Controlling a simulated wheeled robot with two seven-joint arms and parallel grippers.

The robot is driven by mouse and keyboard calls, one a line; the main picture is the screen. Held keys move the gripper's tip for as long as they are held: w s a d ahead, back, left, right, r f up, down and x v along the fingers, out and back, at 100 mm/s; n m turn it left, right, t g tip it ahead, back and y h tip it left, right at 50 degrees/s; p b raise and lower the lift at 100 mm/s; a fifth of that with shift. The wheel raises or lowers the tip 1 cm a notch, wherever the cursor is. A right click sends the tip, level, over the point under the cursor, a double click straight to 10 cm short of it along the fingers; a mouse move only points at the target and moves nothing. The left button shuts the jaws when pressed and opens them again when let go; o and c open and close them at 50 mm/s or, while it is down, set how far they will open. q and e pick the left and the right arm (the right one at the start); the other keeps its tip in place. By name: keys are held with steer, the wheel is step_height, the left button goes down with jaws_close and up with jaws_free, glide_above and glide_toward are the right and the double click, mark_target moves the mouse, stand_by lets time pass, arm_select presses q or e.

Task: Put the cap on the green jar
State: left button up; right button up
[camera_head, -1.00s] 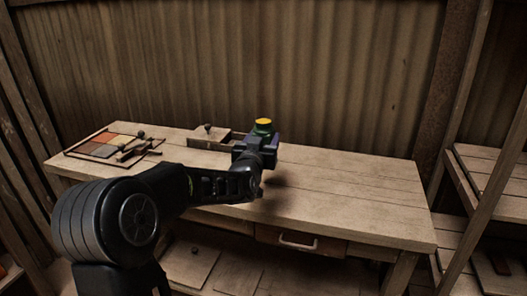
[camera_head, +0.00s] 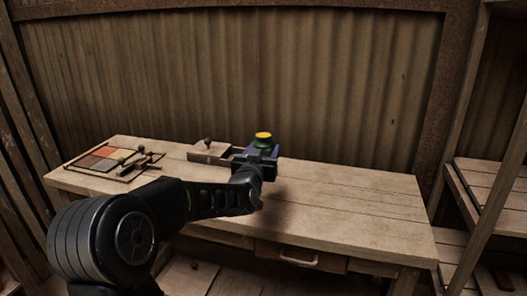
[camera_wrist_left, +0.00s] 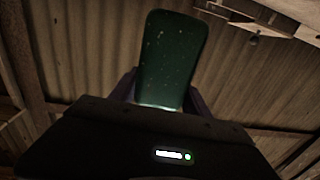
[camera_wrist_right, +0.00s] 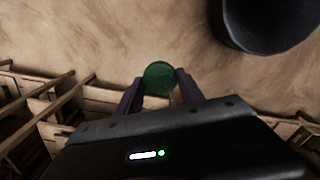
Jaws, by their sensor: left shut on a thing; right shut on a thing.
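The green jar (camera_head: 264,143) with a yellow top is upright above the back half of the workbench in the head view. My left gripper (camera_head: 260,157) is shut on it. In the left wrist view the jar (camera_wrist_left: 168,60) fills the space between the fingers of my left gripper (camera_wrist_left: 162,95). In the right wrist view my right gripper (camera_wrist_right: 159,88) is shut on a small round green thing (camera_wrist_right: 159,77), which looks like the cap. My right gripper is out of the head view, so its distance from the jar cannot be told.
The wooden workbench (camera_head: 350,205) is clear on its right side. A tray with coloured tiles (camera_head: 100,158) lies at the left. A wooden box with a dark knob (camera_head: 209,150) stands just left of the jar. A corrugated wall is behind.

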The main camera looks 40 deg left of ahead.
arm_select(q)
steer(key=shift+r, duration=0.1)
jaws_close()
stand_by(0.3)
steer(key=shift+s, duration=0.1)
arm_select(e)
steer(key=shift+a, duration=0.1)
